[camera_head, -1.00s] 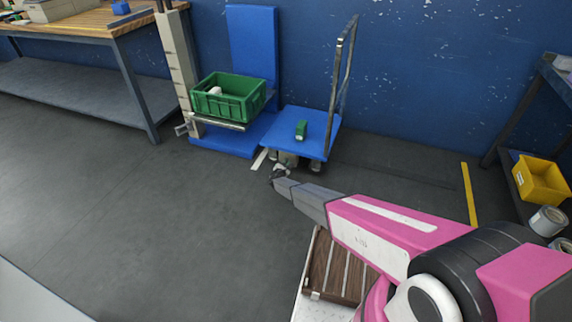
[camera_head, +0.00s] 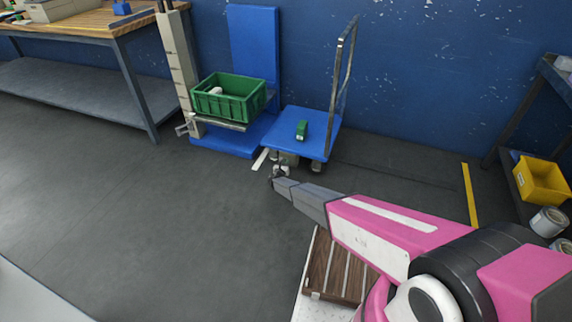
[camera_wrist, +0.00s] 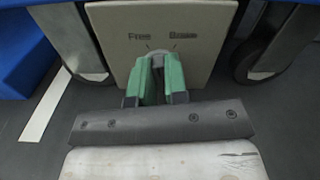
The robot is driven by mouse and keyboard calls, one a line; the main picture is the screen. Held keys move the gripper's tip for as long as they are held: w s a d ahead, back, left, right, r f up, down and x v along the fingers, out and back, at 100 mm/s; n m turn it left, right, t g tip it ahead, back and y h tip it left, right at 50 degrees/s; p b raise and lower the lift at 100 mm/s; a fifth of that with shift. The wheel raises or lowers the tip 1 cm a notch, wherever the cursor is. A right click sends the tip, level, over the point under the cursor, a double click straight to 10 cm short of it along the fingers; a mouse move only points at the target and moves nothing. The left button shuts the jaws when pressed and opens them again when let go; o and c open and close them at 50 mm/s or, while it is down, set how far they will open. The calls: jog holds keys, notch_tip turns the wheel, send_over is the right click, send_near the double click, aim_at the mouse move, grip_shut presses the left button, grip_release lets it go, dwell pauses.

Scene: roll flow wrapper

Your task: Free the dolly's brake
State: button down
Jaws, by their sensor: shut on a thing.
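The blue dolly (camera_head: 285,147) stands by the wall, with a tall metal handle (camera_head: 345,85) at its right side. In the wrist view a pale plate (camera_wrist: 112,65) under the dolly's deck carries the words "Free" at left and "Brake" at right. My gripper (camera_wrist: 160,68) has its green fingers closed around a small dark brake lever (camera_wrist: 157,62) below the words. The fingers hide most of the lever, so its exact angle cannot be told. In the head view my gripper (camera_head: 277,171) is low at the dolly's front edge.
Dolly wheels (camera_wrist: 80,60) flank the plate. A yellow bin (camera_head: 541,180) is on the right shelf. The floor at left is clear.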

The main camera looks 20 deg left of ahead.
jog(key=shift+s+a+f+n, duration=0.1)
jog(key=shift+n, duration=1.9)
jog(key=c, duration=1.1)
grip_release()
jog(key=shift+c, duration=0.2)
jog(key=s, duration=1)
jog(key=shift+s+a, duration=0.4)
jog(key=shift+a, duration=0.05)
